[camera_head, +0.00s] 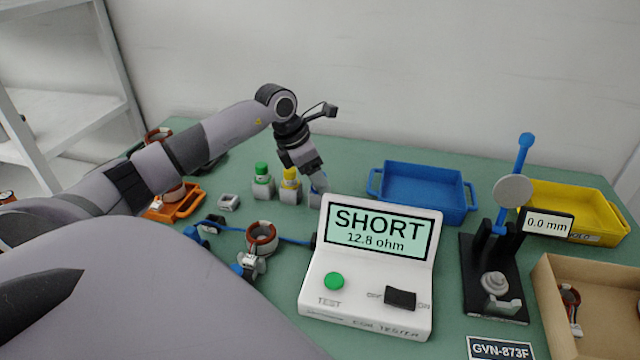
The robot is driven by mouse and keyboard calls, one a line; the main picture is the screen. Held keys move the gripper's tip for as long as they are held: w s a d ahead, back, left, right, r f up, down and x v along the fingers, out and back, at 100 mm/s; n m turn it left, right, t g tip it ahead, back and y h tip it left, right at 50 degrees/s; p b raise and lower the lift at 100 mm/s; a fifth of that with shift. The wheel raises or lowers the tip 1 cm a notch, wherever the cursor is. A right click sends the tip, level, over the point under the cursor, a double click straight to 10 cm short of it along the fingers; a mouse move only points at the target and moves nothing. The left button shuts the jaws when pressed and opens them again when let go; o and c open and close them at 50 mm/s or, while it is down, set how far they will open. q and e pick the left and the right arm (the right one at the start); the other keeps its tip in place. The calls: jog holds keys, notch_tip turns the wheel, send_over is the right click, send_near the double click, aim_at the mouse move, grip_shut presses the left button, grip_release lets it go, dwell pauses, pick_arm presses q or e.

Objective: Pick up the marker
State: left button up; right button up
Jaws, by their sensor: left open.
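Three capped markers stand upright in small grey holders behind the tester. One is a green-capped marker (262,170), one is a yellow-capped marker (290,177), and at the right is a blue marker (318,182), largely hidden. My left gripper (316,178) reaches down from above at the blue marker, its fingers open around or just beside it; I cannot tell whether they touch. The tester hides the lower part of that holder. My right gripper is not in view.
A white coil tester (365,312) reading SHORT stands in front. A blue tray (425,208) and a yellow tray (590,235) sit behind. A black gauge stand (480,285) and a cardboard box (555,310) are at right. A stator (261,237) and an orange tray (185,208) lie left.

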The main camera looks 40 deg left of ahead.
pick_arm(q)
jog(key=shift+w+f, duration=0.1)
jog(key=shift+f, duration=0.2)
jog(key=shift+d, duration=0.1)
jog(key=c, duration=1.1)
jog(key=shift+r, duration=0.1)
